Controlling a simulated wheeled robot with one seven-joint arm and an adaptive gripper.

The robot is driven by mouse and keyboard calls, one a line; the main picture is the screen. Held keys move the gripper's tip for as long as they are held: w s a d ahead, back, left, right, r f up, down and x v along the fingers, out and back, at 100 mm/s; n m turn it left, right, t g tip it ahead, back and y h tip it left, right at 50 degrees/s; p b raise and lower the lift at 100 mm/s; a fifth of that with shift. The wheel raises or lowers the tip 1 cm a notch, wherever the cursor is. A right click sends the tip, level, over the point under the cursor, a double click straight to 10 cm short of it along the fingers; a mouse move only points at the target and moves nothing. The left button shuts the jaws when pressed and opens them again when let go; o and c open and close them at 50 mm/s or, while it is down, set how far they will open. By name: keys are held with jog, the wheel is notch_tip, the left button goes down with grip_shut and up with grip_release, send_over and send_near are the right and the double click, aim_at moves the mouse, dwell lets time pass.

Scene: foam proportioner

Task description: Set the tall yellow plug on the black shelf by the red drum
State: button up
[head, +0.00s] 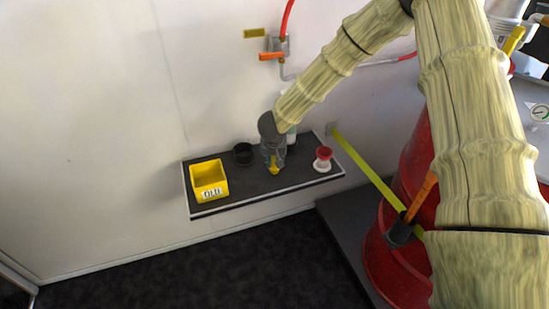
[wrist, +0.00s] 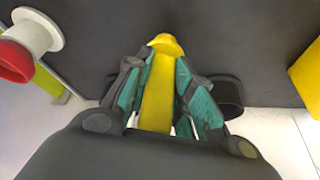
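The tall yellow plug (wrist: 157,92) is between the teal-padded fingers of my gripper (wrist: 160,85) in the wrist view. The pads lie close along both its sides, and the gripper looks shut on it. In the head view, the plug's yellow end (head: 274,169) shows below my gripper (head: 273,158), over the middle of the black shelf (head: 235,191). I cannot tell whether the plug touches the shelf. The red drum (head: 386,258) stands right of the shelf, partly hidden by my arm.
A yellow bin (head: 209,182) stands at the shelf's left end, with a black cup (head: 243,153) behind. A red and white spool-shaped piece (head: 323,158) stands at the right. A pale object (head: 291,134) is partly hidden behind my gripper. Valves (head: 277,47) are on the wall above.

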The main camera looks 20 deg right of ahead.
jog(key=o, duration=0.3)
jog(key=p+v, duration=0.1)
jog(key=v, duration=1.1)
jog(key=shift+r+p, duration=0.15)
jog(key=shift+p, duration=0.25)
jog(key=s+d+f+n+g, duration=0.1)
jog(key=s+d+f+n, duration=0.1)
jog(key=s+f, duration=1.85)
jog(key=s+f+g, duration=0.1)
jog(key=s+f, duration=0.2)
jog(key=s, duration=0.4)
jog(key=s+a+f+n+g+y, duration=0.1)
jog(key=s+f, duration=0.2)
jog(key=s, duration=0.5)
jog(key=s+f+g, duration=0.1)
jog(key=s+f, duration=0.2)
jog(key=s, duration=0.4)
jog(key=shift+s+a+f+n+y, duration=0.25)
jog(key=shift+s+f+n+y, duration=0.05)
jog(key=shift+f+n, duration=0.1)
